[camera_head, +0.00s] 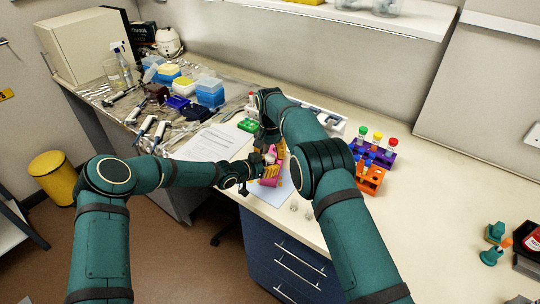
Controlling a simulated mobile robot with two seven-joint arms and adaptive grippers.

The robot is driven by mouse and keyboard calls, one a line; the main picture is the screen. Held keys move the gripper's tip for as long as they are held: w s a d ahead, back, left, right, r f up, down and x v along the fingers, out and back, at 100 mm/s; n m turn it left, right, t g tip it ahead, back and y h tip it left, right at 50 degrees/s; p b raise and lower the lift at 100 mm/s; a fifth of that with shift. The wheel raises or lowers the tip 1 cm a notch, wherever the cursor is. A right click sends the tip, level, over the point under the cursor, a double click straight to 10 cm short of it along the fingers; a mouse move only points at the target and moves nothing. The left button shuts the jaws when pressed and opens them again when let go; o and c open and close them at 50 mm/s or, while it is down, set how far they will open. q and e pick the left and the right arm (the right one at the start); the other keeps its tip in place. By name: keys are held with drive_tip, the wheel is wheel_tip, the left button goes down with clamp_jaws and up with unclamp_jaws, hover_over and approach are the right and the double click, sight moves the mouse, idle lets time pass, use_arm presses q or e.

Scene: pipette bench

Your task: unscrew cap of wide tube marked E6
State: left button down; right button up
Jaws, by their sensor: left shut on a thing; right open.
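My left gripper (262,168) is at the pink and yellow holder (270,182) near the front edge of the bench. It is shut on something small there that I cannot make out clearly. My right arm reaches over from the right and bends down behind its own elbow. My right gripper (267,142) is open just above and behind the left one, largely hidden by the arm. No E6 mark is readable. I cannot tell which tube is the wide one.
A green rack (248,125) stands behind the grippers. Purple (382,156) and orange (370,180) racks with coloured caps stand to the right. Papers (212,142), pipettes and blue boxes (210,92) fill the left. The bench at right centre is mostly clear.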

wheel_tip(320, 180, up, 2)
drive_tip(key=shift+r, duration=0.25)
drive_tip(key=shift+o, duration=0.7)
drive_tip(key=shift+r, duration=0.2)
drive_tip(key=shift+a+r+m, duration=0.15)
drive_tip(key=shift+r+m, duration=0.7)
drive_tip(key=shift+m, duration=0.25)
drive_tip(key=shift+r+m, duration=0.75)
drive_tip(key=shift+m, duration=0.35)
drive_tip(key=shift+f, duration=3.85)
drive_tip(key=shift+c, duration=0.2)
clamp_jaws()
